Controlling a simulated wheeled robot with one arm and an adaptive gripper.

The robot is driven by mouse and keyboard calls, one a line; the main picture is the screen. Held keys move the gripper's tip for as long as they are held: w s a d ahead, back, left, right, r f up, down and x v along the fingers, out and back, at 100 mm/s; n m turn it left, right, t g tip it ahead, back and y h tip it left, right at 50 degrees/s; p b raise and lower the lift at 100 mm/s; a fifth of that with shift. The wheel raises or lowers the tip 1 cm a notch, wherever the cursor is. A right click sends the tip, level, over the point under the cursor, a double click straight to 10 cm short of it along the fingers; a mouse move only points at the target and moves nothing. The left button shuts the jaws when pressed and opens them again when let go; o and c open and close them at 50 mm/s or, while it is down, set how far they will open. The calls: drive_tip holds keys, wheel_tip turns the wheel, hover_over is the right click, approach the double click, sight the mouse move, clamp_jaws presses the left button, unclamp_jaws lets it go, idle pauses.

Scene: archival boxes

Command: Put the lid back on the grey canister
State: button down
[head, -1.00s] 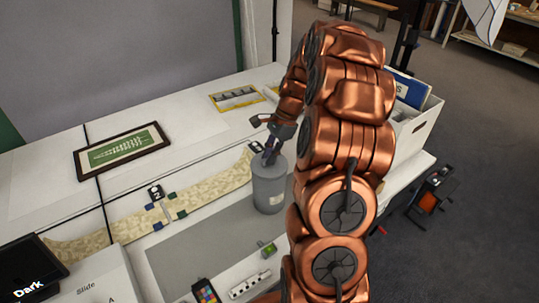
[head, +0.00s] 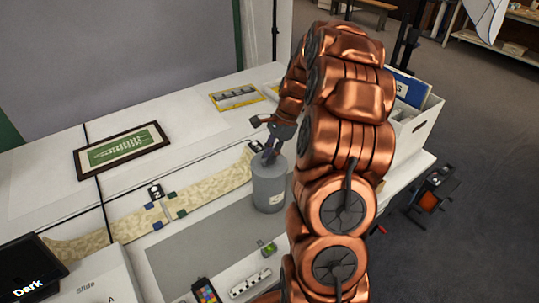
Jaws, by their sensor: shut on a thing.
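The grey canister (head: 269,188) stands upright on the grey mat (head: 205,245), with a pale label low on its side. Its grey lid (head: 260,166) shows at the top of the canister, under my gripper. My gripper (head: 270,155) points down at the canister's top and is shut on the lid's top part. The exact grip is small and partly hidden by the fingers. I cannot tell whether the lid is fully seated or slightly raised.
A framed green print (head: 121,150) lies at the back left, and a patterned strip (head: 205,193) runs behind the mat. A yellow-framed strip (head: 237,97) lies behind. A colour card (head: 206,291) and small white block (head: 250,284) are in front. A white box (head: 420,125) stands right.

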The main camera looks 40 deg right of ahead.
drive_tip(key=c, duration=1.1)
unclamp_jaws()
drive_tip(key=shift+o, duration=0.4)
drive_tip(key=o, duration=0.4)
drive_tip(key=shift+r, duration=0.1)
drive_tip(key=shift+r+p, duration=1.1)
drive_tip(key=shift+r, duration=2.3)
drive_tip(key=shift+c, duration=0.4)
clamp_jaws()
